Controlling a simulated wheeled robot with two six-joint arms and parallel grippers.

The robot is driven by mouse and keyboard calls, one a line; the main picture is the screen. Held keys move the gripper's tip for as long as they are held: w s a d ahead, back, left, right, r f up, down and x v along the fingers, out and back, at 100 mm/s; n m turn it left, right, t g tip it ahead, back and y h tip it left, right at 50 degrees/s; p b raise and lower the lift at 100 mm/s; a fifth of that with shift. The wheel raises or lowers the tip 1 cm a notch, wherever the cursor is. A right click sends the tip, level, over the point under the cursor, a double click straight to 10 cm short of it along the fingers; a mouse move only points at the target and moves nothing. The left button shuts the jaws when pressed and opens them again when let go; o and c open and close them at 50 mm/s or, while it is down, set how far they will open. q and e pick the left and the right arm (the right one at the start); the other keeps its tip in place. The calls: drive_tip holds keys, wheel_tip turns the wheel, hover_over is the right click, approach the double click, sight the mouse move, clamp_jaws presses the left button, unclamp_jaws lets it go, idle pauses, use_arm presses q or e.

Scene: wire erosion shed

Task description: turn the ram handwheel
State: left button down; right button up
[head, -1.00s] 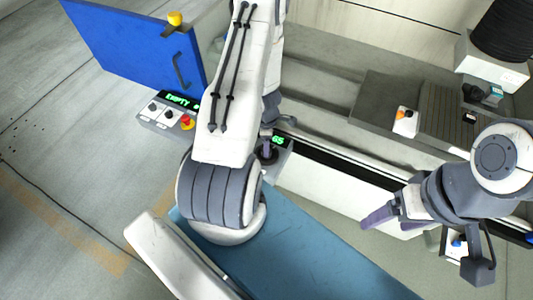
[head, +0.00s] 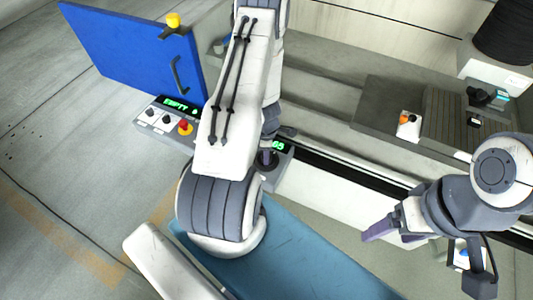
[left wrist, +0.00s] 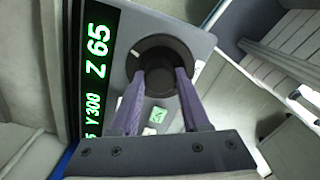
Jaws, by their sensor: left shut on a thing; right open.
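The ram handwheel is a dark round knob (left wrist: 163,50) on a grey panel in the left wrist view. It stands beside a green display (left wrist: 97,75) that reads Z 65 and Y 300. In the head view the left gripper (head: 268,156) is at the panel beside the green digits and is mostly hidden by my own arm. My right gripper (head: 386,236) is open and empty, away from the handwheel at the right.
A control box (head: 168,121) with knobs, a red button and a display reading EMPTY is left of my left arm. A blue panel with a handle (head: 125,55) stands behind it. A small white box with an orange button (head: 408,125) sits on the machine at the right.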

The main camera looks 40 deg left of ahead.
use_arm(q)
drive_tip(key=m, duration=0.4)
drive_tip(key=shift+m, duration=2.3)
drive_tip(key=shift+c, duration=1.9)
unclamp_jaws()
